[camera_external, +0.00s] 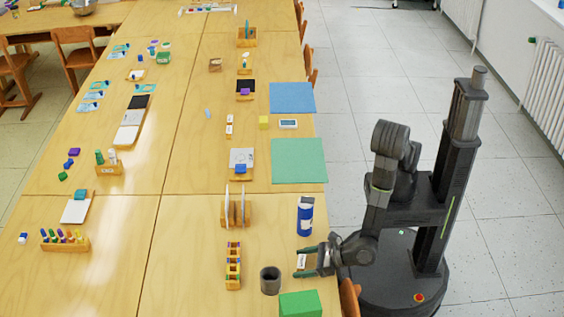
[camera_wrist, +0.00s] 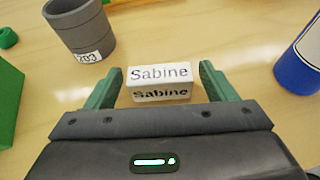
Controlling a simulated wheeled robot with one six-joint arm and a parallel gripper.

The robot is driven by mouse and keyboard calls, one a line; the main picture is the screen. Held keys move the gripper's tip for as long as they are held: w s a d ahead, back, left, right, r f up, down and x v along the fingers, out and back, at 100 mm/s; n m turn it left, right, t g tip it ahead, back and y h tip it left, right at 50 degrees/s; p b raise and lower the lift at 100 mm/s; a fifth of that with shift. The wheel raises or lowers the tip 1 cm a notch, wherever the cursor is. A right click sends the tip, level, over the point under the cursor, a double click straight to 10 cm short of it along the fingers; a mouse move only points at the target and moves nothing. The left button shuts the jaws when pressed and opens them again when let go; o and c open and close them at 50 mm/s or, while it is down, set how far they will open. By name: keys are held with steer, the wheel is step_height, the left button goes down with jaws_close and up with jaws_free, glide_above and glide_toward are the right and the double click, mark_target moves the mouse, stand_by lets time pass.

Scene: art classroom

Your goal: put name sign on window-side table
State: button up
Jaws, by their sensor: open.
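The name sign (camera_wrist: 160,82) is a small white block with "Sabine" in dark letters. It stands on the wooden table between the two green fingers of my open gripper (camera_wrist: 158,90) in the wrist view. A narrow gap shows on each side of it. In the external view the sign (camera_external: 301,261) is a small white shape near the table's right edge, with my gripper (camera_external: 305,261) reaching in from the right. The table under it (camera_external: 185,270) is light wood; a radiator and wall lie beyond the floor at the right.
A green box (camera_external: 300,304) is near the front. A green mat (camera_external: 299,161) and a blue mat (camera_external: 292,98) lie farther back.

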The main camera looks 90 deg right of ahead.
steer(key=v, duration=1.3)
steer(key=shift+d, duration=0.2)
steer(key=shift+o, duration=0.5)
steer(key=shift+s+r, duration=0.25)
steer(key=shift+s, duration=0.05)
steer(key=shift+w+f+b, duration=0.15)
steer(key=shift+b, duration=1.2)
steer(key=x, duration=0.5)
steer(key=r+b+x, duration=0.1)
steer(key=x, duration=0.1)
steer(key=shift+w+d+f, duration=0.1)
steer(key=shift+w+f, duration=0.1)
steer(key=shift+w, duration=0.3)
steer(key=shift+a+x, duration=0.2)
steer(key=shift+x, duration=2.85)
steer(key=shift+f, duration=0.15)
